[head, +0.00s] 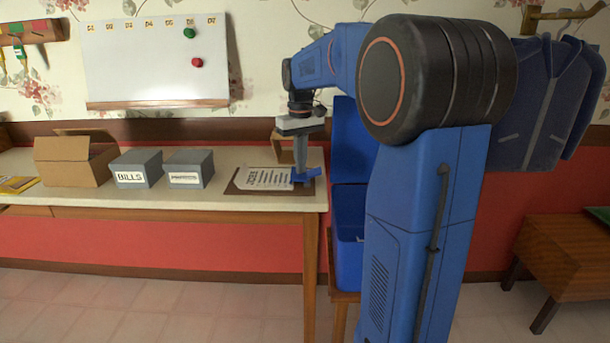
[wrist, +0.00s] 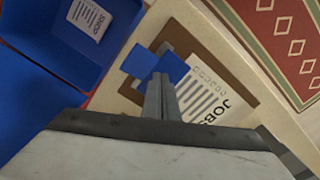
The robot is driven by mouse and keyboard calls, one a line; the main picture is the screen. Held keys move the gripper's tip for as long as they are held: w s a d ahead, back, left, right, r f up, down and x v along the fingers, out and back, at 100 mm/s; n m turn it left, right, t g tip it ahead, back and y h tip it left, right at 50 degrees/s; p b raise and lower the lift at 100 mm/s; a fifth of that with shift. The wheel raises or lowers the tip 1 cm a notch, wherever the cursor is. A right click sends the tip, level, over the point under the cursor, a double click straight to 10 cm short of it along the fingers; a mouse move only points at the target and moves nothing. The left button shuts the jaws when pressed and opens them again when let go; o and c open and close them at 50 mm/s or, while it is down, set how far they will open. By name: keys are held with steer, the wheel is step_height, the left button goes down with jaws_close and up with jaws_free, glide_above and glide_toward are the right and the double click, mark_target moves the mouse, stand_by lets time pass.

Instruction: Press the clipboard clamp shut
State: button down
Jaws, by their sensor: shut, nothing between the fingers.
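The brown clipboard (head: 233,188) lies flat on the table near its right end, with a white printed sheet (head: 262,178) on it. The sheet reads "JOBS" in the wrist view (wrist: 212,92). The blue clamp (head: 306,174) sits at the clipboard's right edge, and it also shows in the wrist view (wrist: 172,66). My gripper (head: 300,176) points down at the clamp with its fingers together and empty. In the wrist view the fingertips (wrist: 160,78) overlap the clamp's middle. I cannot tell whether they touch it or how far the clamp is closed.
Left of the clipboard are two grey boxes (head: 136,168) (head: 189,169) and an open cardboard box (head: 66,162). The whiteboard (head: 150,60) hangs behind.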

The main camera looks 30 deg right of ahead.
step_height(320, 180, up, 7)
stand_by(1.1)
stand_by(0.3)
steer(key=s+a+f+t, duration=0.1)
steer(key=s+a+f, duration=0.4)
steer(key=s, duration=0.5)
steer(key=s+a+f+t, duration=0.2)
steer(key=s+a+f, duration=0.3)
steer(key=s, duration=0.5)
steer(key=s+a+f+t, duration=0.1)
steer(key=s+a+f, duration=0.4)
steer(key=s, duration=0.5)
step_height(320, 180, down, 2)
steer(key=shift+a+f+n+t, duration=0.2)
steer(key=shift+a+n+t, duration=0.2)
steer(key=shift+s, duration=0.1)
